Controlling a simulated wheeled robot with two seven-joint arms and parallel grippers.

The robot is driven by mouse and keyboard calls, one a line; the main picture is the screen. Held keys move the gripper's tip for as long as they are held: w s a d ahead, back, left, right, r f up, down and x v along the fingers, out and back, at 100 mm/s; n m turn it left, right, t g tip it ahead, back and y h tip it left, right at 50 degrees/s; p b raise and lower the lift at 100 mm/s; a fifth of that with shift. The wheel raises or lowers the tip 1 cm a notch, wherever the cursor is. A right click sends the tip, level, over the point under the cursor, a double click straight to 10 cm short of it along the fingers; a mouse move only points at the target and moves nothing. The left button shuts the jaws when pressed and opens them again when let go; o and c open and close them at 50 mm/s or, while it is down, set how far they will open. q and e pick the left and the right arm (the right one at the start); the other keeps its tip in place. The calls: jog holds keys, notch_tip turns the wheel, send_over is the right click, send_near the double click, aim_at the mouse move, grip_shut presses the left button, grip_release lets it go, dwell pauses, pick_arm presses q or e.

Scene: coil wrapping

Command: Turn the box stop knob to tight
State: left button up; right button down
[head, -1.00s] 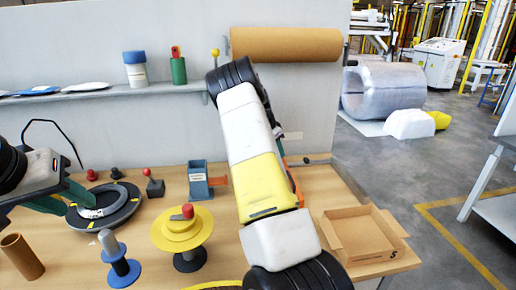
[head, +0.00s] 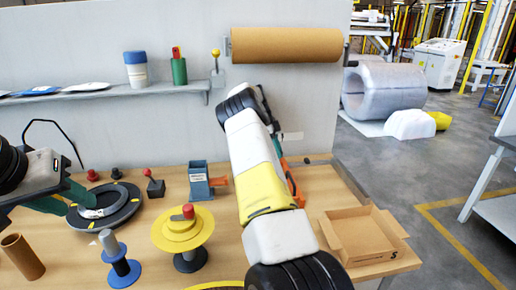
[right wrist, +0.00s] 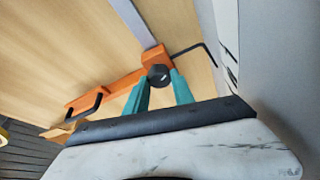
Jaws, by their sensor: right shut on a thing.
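The orange box stop (right wrist: 118,84) lies on the wooden bench in the right wrist view, with a dark round knob (right wrist: 158,74) at its upper end. My right gripper (right wrist: 163,80) has its teal fingertips on either side of the knob and is shut on it. I cannot read the knob's setting. My left gripper (head: 78,203) is over the black round disc (head: 107,207) at the left; its jaw opening is unclear.
A blue stand (head: 199,182), a yellow spool (head: 183,230) and a blue spindle (head: 118,262) stand on the bench. An open cardboard box (head: 362,236) sits at the right edge. A black bent rod (right wrist: 195,50) lies beside the stop.

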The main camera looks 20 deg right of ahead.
jog(key=shift+r, duration=0.1)
dwell(0.4)
jog(key=c, duration=1.1)
grip_release()
jog(key=shift+v, duration=3.7)
jog(key=shift+o, duration=0.2)
